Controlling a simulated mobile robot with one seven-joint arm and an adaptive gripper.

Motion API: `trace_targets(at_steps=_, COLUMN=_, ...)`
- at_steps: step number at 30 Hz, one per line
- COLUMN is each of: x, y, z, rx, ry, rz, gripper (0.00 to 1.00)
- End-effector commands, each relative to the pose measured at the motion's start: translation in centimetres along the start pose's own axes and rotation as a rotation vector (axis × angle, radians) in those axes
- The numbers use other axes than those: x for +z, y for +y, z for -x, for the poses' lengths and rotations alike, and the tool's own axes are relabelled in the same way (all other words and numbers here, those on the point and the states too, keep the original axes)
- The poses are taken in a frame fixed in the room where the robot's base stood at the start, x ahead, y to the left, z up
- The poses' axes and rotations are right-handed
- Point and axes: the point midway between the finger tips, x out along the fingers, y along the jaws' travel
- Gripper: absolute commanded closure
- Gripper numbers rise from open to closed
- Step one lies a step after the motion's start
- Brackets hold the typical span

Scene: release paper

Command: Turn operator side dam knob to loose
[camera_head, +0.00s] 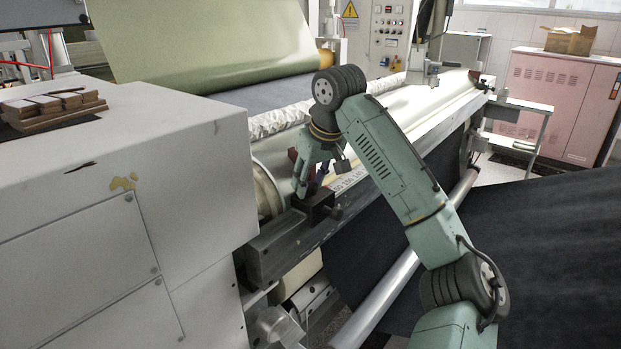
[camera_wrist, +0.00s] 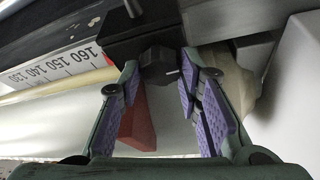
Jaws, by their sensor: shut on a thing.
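The black side dam knob (camera_wrist: 159,66) is faceted and sits below a black block (camera_wrist: 135,30) in the wrist view. A short light mark shows near its right edge. My gripper (camera_wrist: 160,72) has its purple-padded fingers on both sides of the knob and is shut on it. In the head view my gripper (camera_head: 313,188) points down at the black block at the near end of the long roller; the knob itself is hidden or too small to tell there. A red wedge-shaped piece (camera_wrist: 138,124) lies between the fingers in the wrist view, beyond the knob.
A white ruler strip (camera_wrist: 55,68) with printed numbers runs along the rail beside the block. The grey machine housing (camera_head: 120,180) stands close on the left, with brown blocks (camera_head: 52,105) on top. A dark sheet (camera_head: 520,240) hangs at the right.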

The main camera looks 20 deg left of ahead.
Motion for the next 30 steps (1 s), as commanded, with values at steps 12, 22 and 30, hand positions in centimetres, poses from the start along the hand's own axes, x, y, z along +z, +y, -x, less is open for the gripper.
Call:
trace_targets(at_steps=12, x=-0.18, y=-0.33, z=0.40, rx=0.153, ry=-0.003, rz=-0.365, gripper=0.96)
trace_targets(at_steps=22, x=-0.16, y=-0.49, z=0.18, rx=0.258, ry=-0.004, rz=-0.615, gripper=0.96)
trace_targets(at_steps=30, x=-0.15, y=-0.55, z=-0.05, rx=0.310, ry=-0.004, rz=-0.742, gripper=0.96)
